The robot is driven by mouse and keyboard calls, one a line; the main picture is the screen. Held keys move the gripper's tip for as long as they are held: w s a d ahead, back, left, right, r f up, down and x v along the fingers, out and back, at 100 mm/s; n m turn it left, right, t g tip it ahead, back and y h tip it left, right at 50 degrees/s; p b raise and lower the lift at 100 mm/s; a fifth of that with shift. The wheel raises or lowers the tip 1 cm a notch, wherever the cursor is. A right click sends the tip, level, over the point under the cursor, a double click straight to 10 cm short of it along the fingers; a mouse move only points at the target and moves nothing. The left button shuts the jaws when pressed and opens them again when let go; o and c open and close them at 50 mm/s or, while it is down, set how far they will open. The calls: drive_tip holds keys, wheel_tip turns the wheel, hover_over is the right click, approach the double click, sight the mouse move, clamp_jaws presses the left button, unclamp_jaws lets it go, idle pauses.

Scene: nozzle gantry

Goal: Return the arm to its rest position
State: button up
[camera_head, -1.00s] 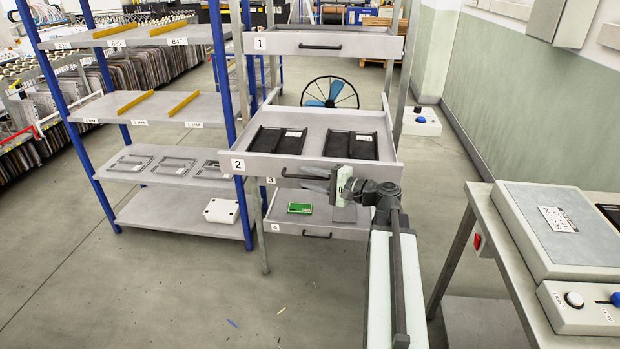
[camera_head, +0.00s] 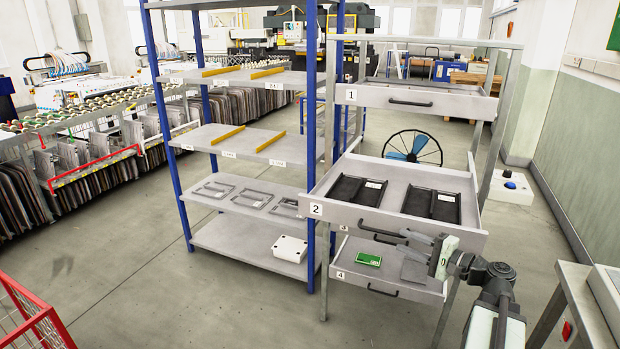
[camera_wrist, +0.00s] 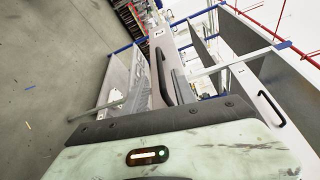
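My arm reaches in from the lower right of the head view. My gripper (camera_head: 418,246) is at its end, in front of the pulled-out drawer 2 (camera_head: 350,216) and close to that drawer's dark handle (camera_head: 380,232). Whether it touches the handle cannot be told. The fingers are small and overlap the drawers behind, so their gap is unclear. I see nothing clearly held.
Drawer 2 holds two black trays (camera_head: 432,205). Drawer 4 (camera_head: 388,289) below holds a green box (camera_head: 368,259). Drawer 1 (camera_head: 415,101) is above. A blue-post shelf (camera_head: 250,203) stands left, a grey table (camera_head: 573,277) right, a red wire basket (camera_head: 32,318) lower left.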

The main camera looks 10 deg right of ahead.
drive_tip(key=w+a+r+n+g+y+p, duration=0.1)
drive_tip(key=w+a+n+g+y, duration=0.1)
drive_tip(key=a, duration=0.6)
drive_tip(key=w+a+r+n+g+y+p, duration=0.1)
drive_tip(key=w+a+p, duration=0.1)
drive_tip(key=a, duration=0.6)
drive_tip(key=a+f+n+g+p, duration=0.1)
drive_tip(key=a+f+n+g, duration=0.15)
drive_tip(key=a, duration=0.45)
drive_tip(key=a+f+n+g+p, duration=0.1)
drive_tip(key=a+f+g, duration=0.15)
drive_tip(key=a, duration=0.35)
drive_tip(key=s+a+f+n+g+h+p, duration=0.2)
drive_tip(key=s+a+f+n+g+h, duration=0.3)
drive_tip(key=s+a+f, duration=0.15)
drive_tip(key=s+d+f+n+h, duration=0.1)
drive_tip(key=d+f+h, duration=0.1)
drive_tip(key=d, duration=0.3)
drive_tip(key=s+d+f+n+g+h, duration=0.1)
drive_tip(key=s+d+f+h, duration=0.1)
drive_tip(key=d+h, duration=0.3)
drive_tip(key=shift+f, duration=0.6)
drive_tip(key=shift+s+d+r, duration=0.1)
drive_tip(key=shift+d, duration=0.05)
